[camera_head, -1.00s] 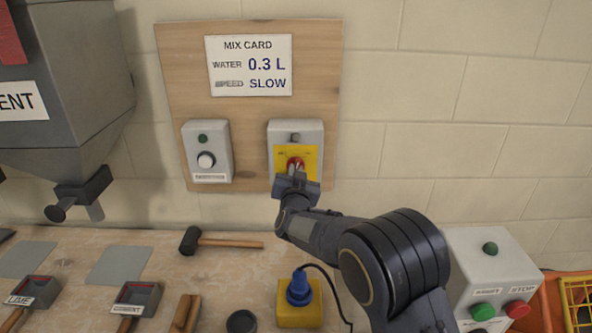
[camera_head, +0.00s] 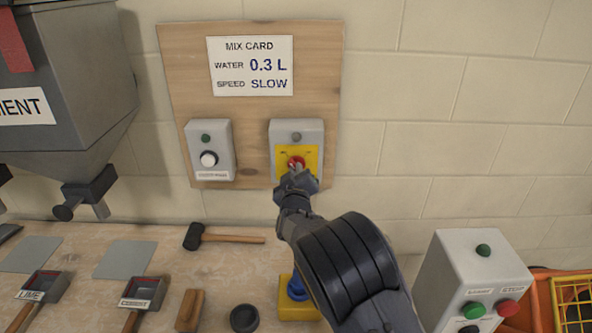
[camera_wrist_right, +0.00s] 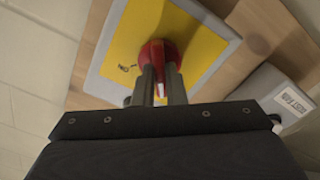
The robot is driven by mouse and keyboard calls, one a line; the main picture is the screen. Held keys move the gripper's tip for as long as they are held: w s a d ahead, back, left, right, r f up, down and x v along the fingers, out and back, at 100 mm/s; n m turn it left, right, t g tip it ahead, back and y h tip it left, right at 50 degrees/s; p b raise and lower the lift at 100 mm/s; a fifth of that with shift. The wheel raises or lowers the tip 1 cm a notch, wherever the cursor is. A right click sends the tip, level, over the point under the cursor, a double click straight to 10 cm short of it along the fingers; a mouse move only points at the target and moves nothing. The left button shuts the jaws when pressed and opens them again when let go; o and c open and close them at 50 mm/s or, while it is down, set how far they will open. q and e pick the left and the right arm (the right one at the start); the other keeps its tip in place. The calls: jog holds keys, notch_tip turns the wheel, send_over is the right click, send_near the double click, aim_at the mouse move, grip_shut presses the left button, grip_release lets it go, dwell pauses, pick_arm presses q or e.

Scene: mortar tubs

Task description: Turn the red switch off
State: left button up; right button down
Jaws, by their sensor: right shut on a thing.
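The red switch (camera_head: 296,162) is a rotary knob on a yellow plate (camera_head: 312,156) on a grey box (camera_head: 311,131), mounted on the wooden wall board. My right gripper (camera_head: 295,172) reaches up from below and is shut on the knob. The right wrist view shows the red knob (camera_wrist_right: 158,53) between the two fingers (camera_wrist_right: 159,85), with a white mark on its handle. The plate's lettering is too small or hidden to read fully. My left gripper is not in view.
A second grey box (camera_head: 209,148) with a white knob and green lamp sits left on the board. Below, the bench holds a mallet (camera_head: 220,238), a yellow block (camera_head: 297,309) with a blue plug and several scoops. A grey start/stop box (camera_head: 470,275) stands at right.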

jog(key=shift+n, duration=0.8)
jog(key=c, duration=1.5)
grip_release()
jog(key=s+b, duration=0.2)
jog(key=s, duration=0.6)
jog(key=shift+w, duration=0.1)
